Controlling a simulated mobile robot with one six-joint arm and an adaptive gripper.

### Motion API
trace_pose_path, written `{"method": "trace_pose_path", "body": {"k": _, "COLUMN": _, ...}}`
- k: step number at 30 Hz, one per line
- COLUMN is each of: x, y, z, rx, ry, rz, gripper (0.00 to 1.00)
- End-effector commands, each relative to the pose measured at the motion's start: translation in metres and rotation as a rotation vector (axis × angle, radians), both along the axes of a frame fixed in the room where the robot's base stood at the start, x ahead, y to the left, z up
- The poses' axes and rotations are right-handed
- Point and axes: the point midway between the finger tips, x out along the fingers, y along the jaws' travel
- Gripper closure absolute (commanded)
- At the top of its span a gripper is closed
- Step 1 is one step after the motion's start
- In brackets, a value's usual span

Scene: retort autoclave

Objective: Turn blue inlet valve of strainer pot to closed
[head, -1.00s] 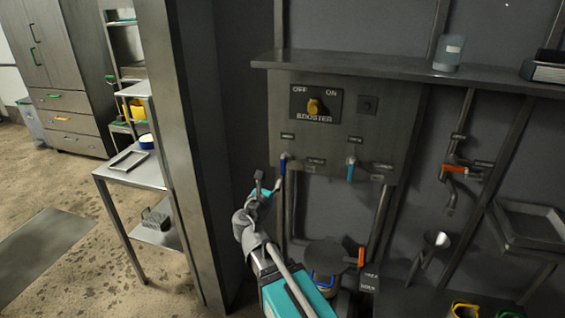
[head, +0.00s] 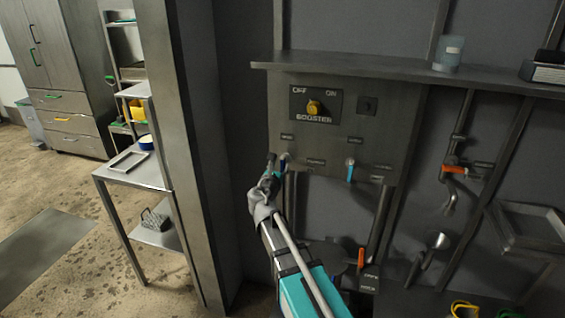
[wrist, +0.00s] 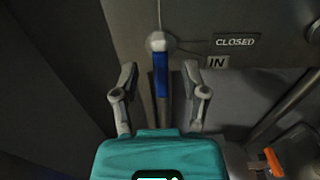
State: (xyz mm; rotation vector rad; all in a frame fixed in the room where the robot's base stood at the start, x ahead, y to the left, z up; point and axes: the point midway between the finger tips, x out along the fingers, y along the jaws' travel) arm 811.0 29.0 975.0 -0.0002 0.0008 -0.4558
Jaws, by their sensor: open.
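The blue valve handle (wrist: 161,80) hangs straight down from its round pivot in the wrist view. Labels IN and CLOSED (wrist: 235,41) sit to the right of the pivot, CLOSED level with it. My gripper (wrist: 160,84) is open, one finger on each side of the handle with gaps between, so the fingers do not appear to touch it. In the head view my gripper (head: 276,168) is at the left valve under the booster panel, and only the top of the blue handle (head: 283,165) shows there. The strainer pot below is mostly hidden behind my arm.
A second, lighter blue valve handle (head: 350,172) hangs to the right on the same panel (head: 335,140). An orange handle (head: 361,258) stands lower down. A shelf (head: 400,70) runs above the panel, and a steel post (head: 185,150) stands to the left.

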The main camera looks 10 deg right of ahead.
Motion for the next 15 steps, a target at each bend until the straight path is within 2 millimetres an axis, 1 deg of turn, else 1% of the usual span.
{"method": "trace_pose_path", "body": {"k": 1, "x": 0.009, "y": -0.004, "z": 0.0, "rx": 0.0, "ry": 0.0, "rz": -0.002, "gripper": 0.43}}
{"method": "trace_pose_path", "body": {"k": 6, "x": 0.025, "y": -0.011, "z": 0.0, "rx": 0.0, "ry": 0.0, "rz": 0.0, "gripper": 0.43}}
{"method": "trace_pose_path", "body": {"k": 10, "x": 0.031, "y": -0.015, "z": 0.0, "rx": 0.0, "ry": 0.0, "rz": -0.001, "gripper": 0.43}}
{"method": "trace_pose_path", "body": {"k": 15, "x": 0.033, "y": -0.017, "z": 0.0, "rx": 0.0, "ry": 0.0, "rz": 0.0, "gripper": 0.43}}
